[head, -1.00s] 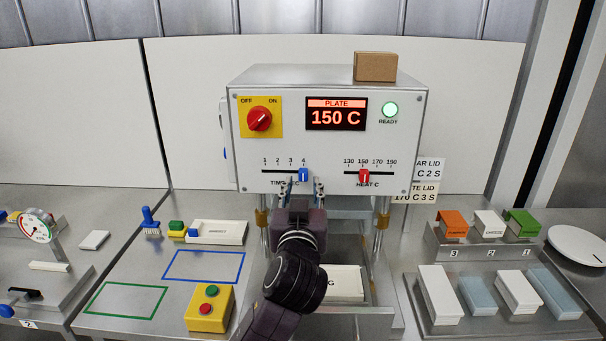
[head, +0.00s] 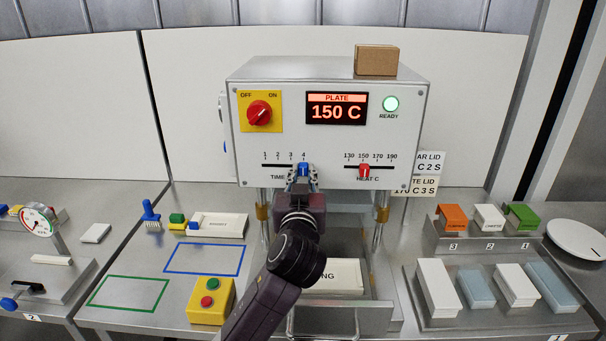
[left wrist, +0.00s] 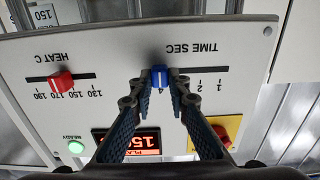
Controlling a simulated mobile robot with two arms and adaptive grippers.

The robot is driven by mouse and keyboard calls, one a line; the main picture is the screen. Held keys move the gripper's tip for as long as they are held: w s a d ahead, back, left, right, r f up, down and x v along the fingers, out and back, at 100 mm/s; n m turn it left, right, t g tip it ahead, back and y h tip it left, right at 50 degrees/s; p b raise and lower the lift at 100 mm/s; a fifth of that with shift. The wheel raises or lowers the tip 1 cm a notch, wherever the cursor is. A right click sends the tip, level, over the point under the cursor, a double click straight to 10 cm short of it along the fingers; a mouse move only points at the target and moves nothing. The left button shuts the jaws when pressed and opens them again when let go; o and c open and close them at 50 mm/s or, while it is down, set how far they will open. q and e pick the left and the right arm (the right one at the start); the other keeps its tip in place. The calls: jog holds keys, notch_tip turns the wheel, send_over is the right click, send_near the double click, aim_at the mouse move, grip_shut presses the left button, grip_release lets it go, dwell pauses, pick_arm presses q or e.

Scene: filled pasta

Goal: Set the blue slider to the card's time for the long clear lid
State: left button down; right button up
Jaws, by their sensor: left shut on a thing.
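The blue slider (head: 303,169) is on the TIME SEC scale of the sealing machine's front panel (head: 330,150), at the 4 mark. My left gripper (head: 303,181) is shut on it. In the left wrist view, the fingers (left wrist: 160,84) sit on both sides of the blue slider (left wrist: 160,74), and the panel appears upside down. The upper card (head: 430,163) shows "AR LID" and "C 2 S"; the lower card (head: 418,186) shows "TE LID" and "C 3 S". The machine hides their left parts. My right gripper is not in view.
The red heat slider (head: 364,171) stands near 150 on its scale. The plate display (head: 337,108) reads 150 C and the ready lamp (head: 391,104) is lit green. A cardboard box (head: 376,60) sits on top. Lids lie on the right tray (head: 470,318).

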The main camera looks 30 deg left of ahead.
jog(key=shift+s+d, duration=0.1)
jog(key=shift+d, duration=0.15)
pick_arm(q)
jog(key=shift+s+a, duration=0.1)
jog(key=shift+a, duration=0.1)
jog(key=s+a, duration=0.2)
jog(key=a, duration=0.1)
jog(key=s+a, duration=0.1)
jog(key=a, duration=0.1)
jog(key=shift+d, duration=0.1)
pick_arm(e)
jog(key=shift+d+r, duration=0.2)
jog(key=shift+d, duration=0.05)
pick_arm(q)
jog(key=c, duration=1.9)
grip_release()
jog(key=shift+c, duration=0.2)
jog(key=shift+o, duration=0.5)
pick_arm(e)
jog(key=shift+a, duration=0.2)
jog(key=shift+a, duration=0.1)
pick_arm(q)
jog(key=shift+d, duration=0.1)
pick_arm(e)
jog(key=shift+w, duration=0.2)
